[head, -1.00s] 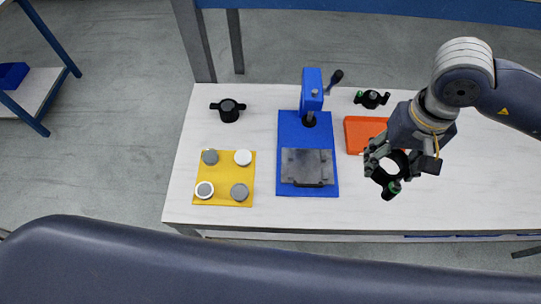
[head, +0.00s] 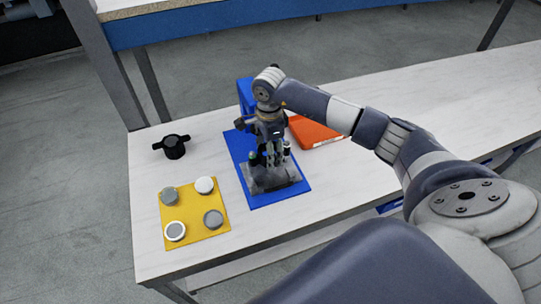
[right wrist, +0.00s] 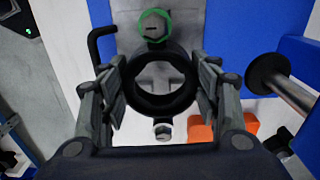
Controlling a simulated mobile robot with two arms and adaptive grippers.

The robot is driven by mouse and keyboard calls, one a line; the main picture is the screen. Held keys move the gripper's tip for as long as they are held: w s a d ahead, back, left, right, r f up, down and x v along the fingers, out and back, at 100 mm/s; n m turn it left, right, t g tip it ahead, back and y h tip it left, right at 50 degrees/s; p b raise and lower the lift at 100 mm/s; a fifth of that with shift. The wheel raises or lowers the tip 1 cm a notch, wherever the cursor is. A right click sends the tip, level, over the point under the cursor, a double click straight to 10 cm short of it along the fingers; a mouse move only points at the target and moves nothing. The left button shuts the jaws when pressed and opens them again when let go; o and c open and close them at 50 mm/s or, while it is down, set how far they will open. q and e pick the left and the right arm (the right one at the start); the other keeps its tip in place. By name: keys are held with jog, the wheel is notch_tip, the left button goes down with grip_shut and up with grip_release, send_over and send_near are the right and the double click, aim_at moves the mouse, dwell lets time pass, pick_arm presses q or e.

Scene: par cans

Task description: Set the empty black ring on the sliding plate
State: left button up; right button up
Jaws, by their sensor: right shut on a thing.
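My right gripper (head: 268,158) is over the sliding plate (head: 274,180) of the blue press. In the right wrist view, my right gripper (right wrist: 162,85) is shut on the black ring (right wrist: 160,106), with a finger on each side of it. The ring's hole is empty, and the grey plate shows through it. A knob with a green collar (right wrist: 155,26) and a pale bolt head (right wrist: 163,130) sit at opposite sides of the ring. I cannot tell whether the ring touches the plate. In the head view my gripper mostly hides the ring. My left gripper is not in view.
The blue press (head: 245,95) stands close behind my gripper; its dark ram (right wrist: 268,75) is beside the ring. An orange tray (head: 312,131) lies to the right. A yellow mat (head: 197,241) with several discs and another black part (head: 174,148) lie left.

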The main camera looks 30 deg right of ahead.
jog(key=shift+f, duration=0.6)
jog(key=shift+s+f+b, duration=0.1)
jog(key=shift+f+b, duration=0.15)
jog(key=shift+b, duration=0.1)
jog(key=shift+d+f, duration=0.1)
jog(key=shift+f, duration=0.25)
notch_tip(320, 180, down, 2)
jog(key=shift+f+b, duration=0.25)
jog(key=shift+b, duration=0.85)
jog(key=shift+f+b, duration=0.4)
jog(key=shift+f, duration=0.15)
pick_arm(q)
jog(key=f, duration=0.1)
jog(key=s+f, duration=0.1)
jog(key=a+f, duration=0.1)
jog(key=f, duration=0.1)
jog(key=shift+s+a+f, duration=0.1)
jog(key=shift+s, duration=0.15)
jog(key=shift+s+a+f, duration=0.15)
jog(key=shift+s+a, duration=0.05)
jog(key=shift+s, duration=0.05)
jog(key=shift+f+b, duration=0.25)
jog(key=shift+b, duration=0.2)
pick_arm(e)
jog(key=shift+f, duration=0.25)
